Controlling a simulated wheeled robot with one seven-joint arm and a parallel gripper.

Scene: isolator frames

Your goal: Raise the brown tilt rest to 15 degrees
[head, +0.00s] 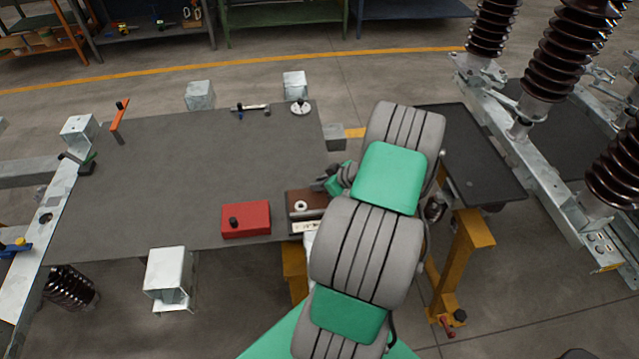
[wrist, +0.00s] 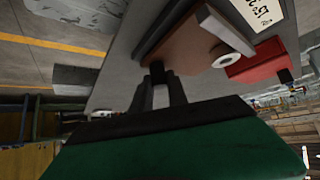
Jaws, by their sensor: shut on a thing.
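The brown tilt rest (head: 313,199) sits at the right front edge of the grey table, partly hidden by my arm. In the wrist view its brown plate (wrist: 190,42) fills the upper middle, with a white ring (wrist: 227,55) on it and a white label with dark marks (wrist: 264,12) beside it. My gripper (wrist: 160,88) is shut on a small dark knob (wrist: 157,70) at the plate's near edge. In the head view my gripper (head: 331,183) is at the rest's far right corner, partly hidden by my arm. I cannot read the plate's angle.
A red box (head: 246,219) with a black knob stands just left of the rest. The grey table (head: 190,165) is mostly bare; small fittings lie at its far edge. A dark side table (head: 475,160) and brown ribbed insulators (head: 560,60) stand to the right.

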